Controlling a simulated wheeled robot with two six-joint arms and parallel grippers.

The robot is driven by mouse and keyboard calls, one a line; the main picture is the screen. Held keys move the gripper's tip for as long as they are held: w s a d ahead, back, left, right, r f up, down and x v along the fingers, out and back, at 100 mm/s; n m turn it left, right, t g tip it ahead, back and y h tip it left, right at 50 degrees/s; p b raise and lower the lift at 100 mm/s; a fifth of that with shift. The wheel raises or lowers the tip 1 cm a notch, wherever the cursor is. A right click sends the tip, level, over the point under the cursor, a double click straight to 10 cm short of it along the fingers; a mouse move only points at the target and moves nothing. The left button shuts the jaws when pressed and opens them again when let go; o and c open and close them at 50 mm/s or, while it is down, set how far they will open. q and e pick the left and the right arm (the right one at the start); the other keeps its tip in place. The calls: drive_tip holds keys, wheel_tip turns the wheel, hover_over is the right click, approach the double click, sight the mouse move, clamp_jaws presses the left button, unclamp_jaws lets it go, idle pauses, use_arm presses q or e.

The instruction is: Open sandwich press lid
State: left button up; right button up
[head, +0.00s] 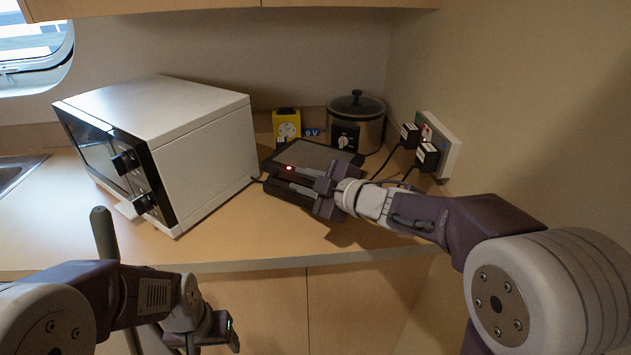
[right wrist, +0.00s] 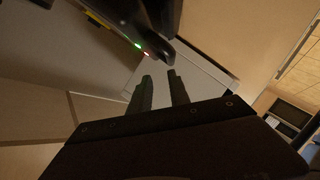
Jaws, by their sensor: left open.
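The sandwich press (head: 312,156) is a low dark grey appliance on the counter, right of the white microwave. Its lid looks flat and shut; a small red light shows at its front. My right gripper (head: 284,178) lies in front of the press and hides part of its front edge. In the right wrist view the two fingers (right wrist: 158,75) are apart with nothing visible between them. The dark press (right wrist: 125,18), with a green and a red light, is just beyond the tips; contact cannot be told. My left gripper (head: 212,335) is open, low before the counter's front, away from the press.
A white microwave (head: 205,150) stands close to the left of the press. Behind it are a slow cooker (head: 357,122) and a yellow device (head: 287,124). Plugs and cords hang from a wall outlet (head: 440,145) at right. The counter front (head: 250,230) is clear.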

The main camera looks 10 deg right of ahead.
drive_tip(key=p+v, duration=0.1)
drive_tip(key=v, duration=0.3)
drive_tip(key=shift+s+d, duration=0.1)
drive_tip(key=shift+s, duration=0.05)
drive_tip(key=shift+p, duration=0.3)
